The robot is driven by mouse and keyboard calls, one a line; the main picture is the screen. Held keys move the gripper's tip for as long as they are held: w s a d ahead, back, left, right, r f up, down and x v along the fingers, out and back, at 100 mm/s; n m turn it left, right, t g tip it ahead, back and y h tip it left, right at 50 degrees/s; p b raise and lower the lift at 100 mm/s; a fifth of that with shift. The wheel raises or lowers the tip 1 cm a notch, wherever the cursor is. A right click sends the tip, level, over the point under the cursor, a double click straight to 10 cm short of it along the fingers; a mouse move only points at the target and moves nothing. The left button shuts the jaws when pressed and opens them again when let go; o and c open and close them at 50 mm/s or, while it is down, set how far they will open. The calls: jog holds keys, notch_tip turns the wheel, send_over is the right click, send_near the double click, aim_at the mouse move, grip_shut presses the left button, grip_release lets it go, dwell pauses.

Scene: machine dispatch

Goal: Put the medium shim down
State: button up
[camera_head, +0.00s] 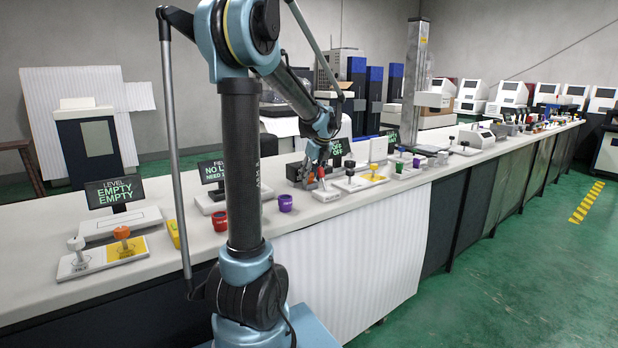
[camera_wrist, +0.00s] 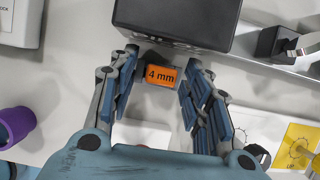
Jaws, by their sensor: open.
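The medium shim appears to be the small orange block marked "4 mm" (camera_wrist: 161,76) in the wrist view. It lies between my two fingers, close to their tips, beside a dark box (camera_wrist: 180,18). My gripper (camera_wrist: 160,60) is open, with a gap visible between the right finger and the block.
A purple cup (camera_head: 285,202) and a red cup (camera_head: 219,221) stand on the counter left of my gripper. A white plate (camera_head: 326,194) and a yellow-and-white plate (camera_head: 372,180) lie close by. Small display screens (camera_head: 115,192) stand along the counter.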

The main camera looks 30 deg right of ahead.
jog(key=v, duration=1.2)
jog(key=shift+r, duration=0.1)
